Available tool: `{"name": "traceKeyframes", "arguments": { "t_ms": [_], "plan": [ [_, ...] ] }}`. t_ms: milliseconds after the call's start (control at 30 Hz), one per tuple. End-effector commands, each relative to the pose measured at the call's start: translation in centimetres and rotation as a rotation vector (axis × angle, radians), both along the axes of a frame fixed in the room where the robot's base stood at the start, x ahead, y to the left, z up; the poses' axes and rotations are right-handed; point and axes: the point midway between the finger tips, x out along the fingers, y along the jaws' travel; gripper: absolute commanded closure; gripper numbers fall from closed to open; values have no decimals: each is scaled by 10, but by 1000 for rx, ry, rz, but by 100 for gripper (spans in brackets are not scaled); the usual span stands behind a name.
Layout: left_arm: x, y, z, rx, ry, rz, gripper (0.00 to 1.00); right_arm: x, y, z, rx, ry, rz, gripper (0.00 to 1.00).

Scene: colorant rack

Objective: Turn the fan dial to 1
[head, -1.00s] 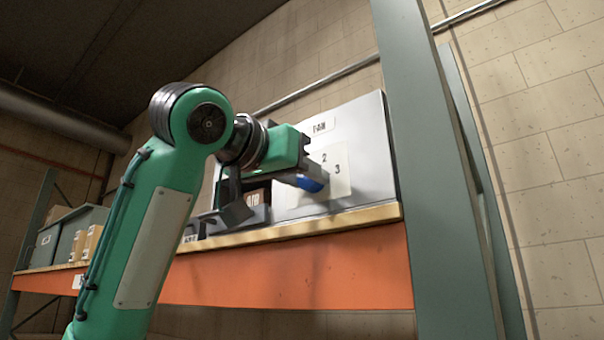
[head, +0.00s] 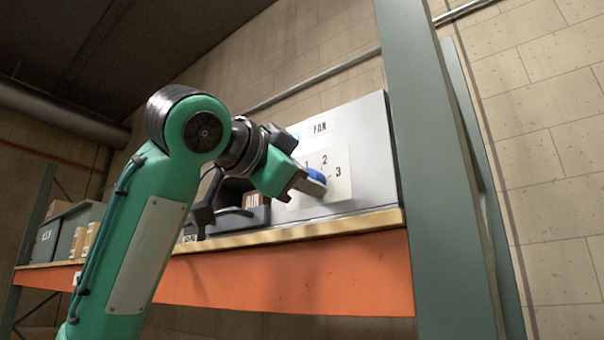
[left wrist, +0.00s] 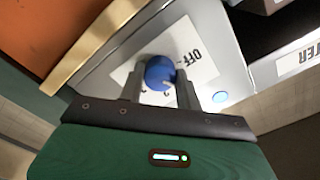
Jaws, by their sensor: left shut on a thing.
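The fan box (head: 360,140) is a grey panel labelled FAN on the shelf, with a white dial plate (head: 338,163) whose 2 and 3 show clearly. The blue dial (head: 316,175) sits on this plate, partly hidden by my gripper. My left gripper (head: 303,181) is at the dial in the head view. In the left wrist view the two fingers stand on either side of the blue dial (left wrist: 160,72), shut on it. The OFF mark shows beside it; which mark the dial points to I cannot tell. My right gripper is not in view.
The box stands on a wooden shelf (head: 290,231) with an orange beam (head: 300,275) below. A grey-green upright post (head: 430,150) rises just right of the box. A dark bin (head: 240,212) stands left of it, and grey bins (head: 75,230) are at the far left.

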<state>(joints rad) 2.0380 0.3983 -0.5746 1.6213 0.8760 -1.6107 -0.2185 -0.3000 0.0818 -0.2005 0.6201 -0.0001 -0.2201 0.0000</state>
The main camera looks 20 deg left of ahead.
Motion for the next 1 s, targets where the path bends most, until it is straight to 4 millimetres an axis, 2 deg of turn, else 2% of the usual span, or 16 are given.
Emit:
{"name": "traceKeyframes", "arguments": {
  "t_ms": [633, 667, 733, 1000],
  "plan": [
    [0, 0, 0, 48, -17, 0, 89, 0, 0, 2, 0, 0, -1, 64],
    [0, 0, 0, 48, -17, 1, 60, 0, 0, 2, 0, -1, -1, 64],
    [0, 0, 0, 48, -17, 0, 46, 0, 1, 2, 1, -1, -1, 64],
    [0, 0, 0, 47, -17, 0, 44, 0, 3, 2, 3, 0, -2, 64]
  ]
}}
